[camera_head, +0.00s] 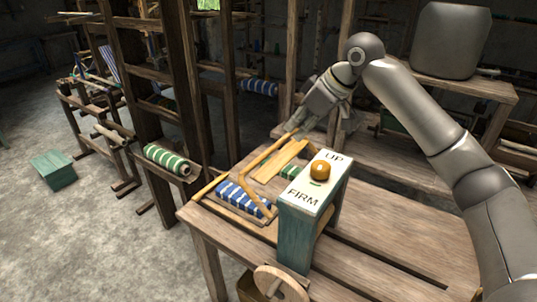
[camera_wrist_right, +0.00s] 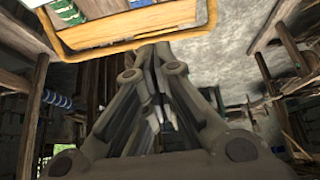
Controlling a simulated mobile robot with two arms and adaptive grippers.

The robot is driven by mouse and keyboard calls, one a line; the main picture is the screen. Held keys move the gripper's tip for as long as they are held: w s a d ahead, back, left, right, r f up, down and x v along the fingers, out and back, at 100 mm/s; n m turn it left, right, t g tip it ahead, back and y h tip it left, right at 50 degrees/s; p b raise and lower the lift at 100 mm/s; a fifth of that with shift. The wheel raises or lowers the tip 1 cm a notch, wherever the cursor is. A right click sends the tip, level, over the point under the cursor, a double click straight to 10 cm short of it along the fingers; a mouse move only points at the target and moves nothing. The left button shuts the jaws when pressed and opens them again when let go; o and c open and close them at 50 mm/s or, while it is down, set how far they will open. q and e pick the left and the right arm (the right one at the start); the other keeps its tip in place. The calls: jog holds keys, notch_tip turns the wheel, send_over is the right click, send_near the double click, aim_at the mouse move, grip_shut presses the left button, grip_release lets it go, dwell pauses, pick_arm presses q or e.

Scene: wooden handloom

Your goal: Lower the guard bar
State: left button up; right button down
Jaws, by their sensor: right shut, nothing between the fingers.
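The guard bar (camera_head: 268,151) is a thin yellow-orange rod bent into a frame, at the loom bed on the table's far left part. Its long side runs up toward my right gripper (camera_head: 296,130). In the right wrist view the bar (camera_wrist_right: 132,46) crosses the top, around a pale wooden panel (camera_wrist_right: 130,28). My right gripper (camera_wrist_right: 156,52) is shut and empty, its tips close to the bar; I cannot tell whether they touch. A blue-and-white striped roll (camera_head: 243,198) lies beside the bar's near end. My left gripper is out of view.
A teal box (camera_head: 296,235) with a white top marked UP and FIRM and an orange knob (camera_head: 320,171) stands near the bar. A wooden wheel (camera_head: 281,284) is below it. The wooden table (camera_head: 385,236) is bare at right. Upright posts (camera_head: 185,75) stand behind left.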

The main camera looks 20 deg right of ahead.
pick_arm(q)
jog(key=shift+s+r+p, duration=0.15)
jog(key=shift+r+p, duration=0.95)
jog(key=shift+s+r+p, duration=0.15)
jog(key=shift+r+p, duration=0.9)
jog(key=shift+p, duration=0.05)
pick_arm(e)
jog(key=x, duration=1.4)
jog(key=shift+w+a, duration=0.2)
jog(key=shift+w, duration=0.1)
